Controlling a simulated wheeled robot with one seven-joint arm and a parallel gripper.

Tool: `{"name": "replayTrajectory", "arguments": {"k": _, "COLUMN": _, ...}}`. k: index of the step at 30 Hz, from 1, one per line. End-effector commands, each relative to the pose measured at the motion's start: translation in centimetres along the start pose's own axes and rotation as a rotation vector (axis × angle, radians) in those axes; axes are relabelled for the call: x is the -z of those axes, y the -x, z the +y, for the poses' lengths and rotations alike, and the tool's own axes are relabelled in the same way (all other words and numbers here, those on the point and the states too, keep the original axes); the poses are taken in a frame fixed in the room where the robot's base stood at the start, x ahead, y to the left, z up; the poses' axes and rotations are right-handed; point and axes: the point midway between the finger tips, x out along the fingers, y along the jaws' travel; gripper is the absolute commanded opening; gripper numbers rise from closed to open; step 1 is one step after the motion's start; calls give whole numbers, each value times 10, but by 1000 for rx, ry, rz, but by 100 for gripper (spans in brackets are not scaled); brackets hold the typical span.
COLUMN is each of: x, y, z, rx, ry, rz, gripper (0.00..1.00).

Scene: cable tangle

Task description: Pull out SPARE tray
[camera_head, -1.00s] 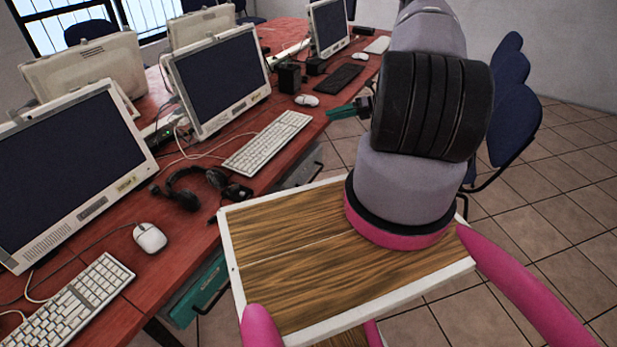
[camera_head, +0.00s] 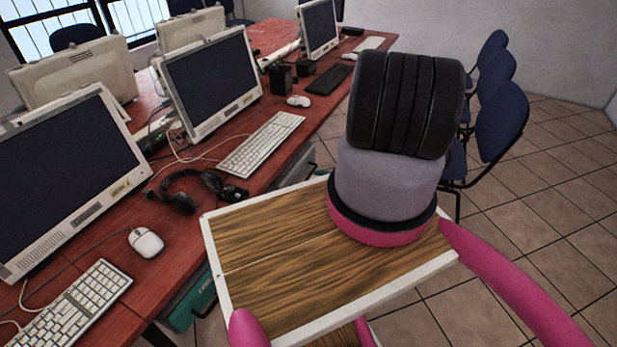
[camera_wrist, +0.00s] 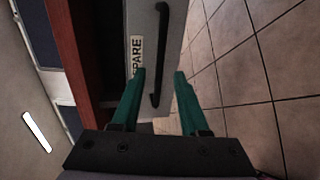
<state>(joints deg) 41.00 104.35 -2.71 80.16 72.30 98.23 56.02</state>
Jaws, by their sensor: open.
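The SPARE tray (camera_wrist: 144,38) shows in the wrist view as a grey front under the red table edge. It has a pale SPARE label (camera_wrist: 135,58), partly hidden by a finger, and a long black bar handle (camera_wrist: 163,40). My gripper (camera_wrist: 160,75) is open, its two green fingers on either side of the handle's lower part in the picture. I cannot tell whether they touch it or are deep enough around it. In the head view a grey tray front (camera_head: 299,168) shows under the table, its label unreadable. My gripper is hidden there behind my arm.
The red table (camera_head: 110,232) carries monitors, keyboards (camera_head: 262,143), a mouse (camera_head: 146,242) and headphones (camera_head: 182,190). A teal tray front (camera_head: 190,300) is under the near part. Blue chairs (camera_head: 500,115) stand at right. Tiled floor (camera_head: 530,240) between is clear.

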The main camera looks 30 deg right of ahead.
Motion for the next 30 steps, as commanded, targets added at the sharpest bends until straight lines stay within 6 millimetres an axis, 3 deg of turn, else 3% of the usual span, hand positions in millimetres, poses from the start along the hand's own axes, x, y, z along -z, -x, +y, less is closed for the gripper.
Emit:
{"name": "replayTrajectory", "arguments": {"k": 3, "x": 1, "y": -24, "z": 0, "rx": -1, "ry": 3, "rz": 3, "gripper": 44}}
{"name": "replayTrajectory", "arguments": {"k": 9, "x": 0, "y": -50, "z": 0, "rx": 0, "ry": 3, "rz": 2, "gripper": 44}}
{"name": "replayTrajectory", "arguments": {"k": 21, "x": 0, "y": -58, "z": 1, "rx": 0, "ry": 2, "rz": 0, "gripper": 44}}
{"name": "replayTrajectory", "arguments": {"k": 22, "x": 0, "y": -58, "z": 1, "rx": 0, "ry": 2, "rz": 0, "gripper": 37}}
{"name": "replayTrajectory", "arguments": {"k": 25, "x": 0, "y": -58, "z": 1, "rx": 0, "ry": 2, "rz": 0, "gripper": 0}}
{"name": "replayTrajectory", "arguments": {"k": 30, "x": 0, "y": -58, "z": 1, "rx": 0, "ry": 2, "rz": 0, "gripper": 0}}
